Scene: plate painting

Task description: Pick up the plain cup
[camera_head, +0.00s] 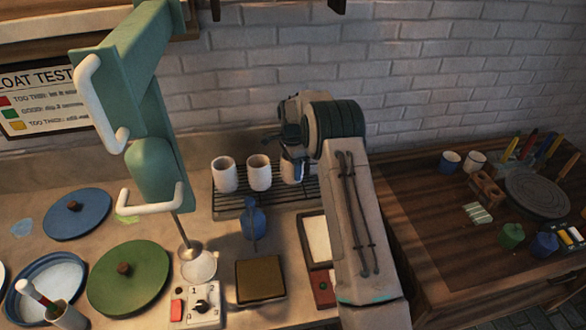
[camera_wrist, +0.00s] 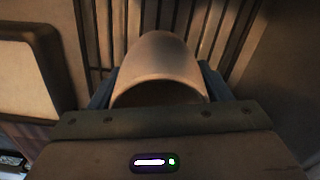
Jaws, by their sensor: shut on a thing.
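A plain pale cup (camera_wrist: 160,68) fills the middle of the wrist view, held between the blue fingers of my gripper (camera_wrist: 158,98). My gripper is shut on it, one finger on each side. In the head view this cup (camera_head: 291,170) is the rightmost of three pale cups at the rack, partly hidden by my gripper (camera_head: 294,156) and arm. The other two cups, one at the left (camera_head: 224,174) and one in the middle (camera_head: 259,172), stand upright on the dark wire rack (camera_head: 230,207). I cannot tell whether the held cup touches the rack.
A blue-handled tool (camera_head: 254,222) lies in front of the rack. A green mixer-like machine (camera_head: 150,130) stands to the left. A framed pale tile (camera_head: 317,238) is beside my arm. A wooden table (camera_head: 440,225) stands right.

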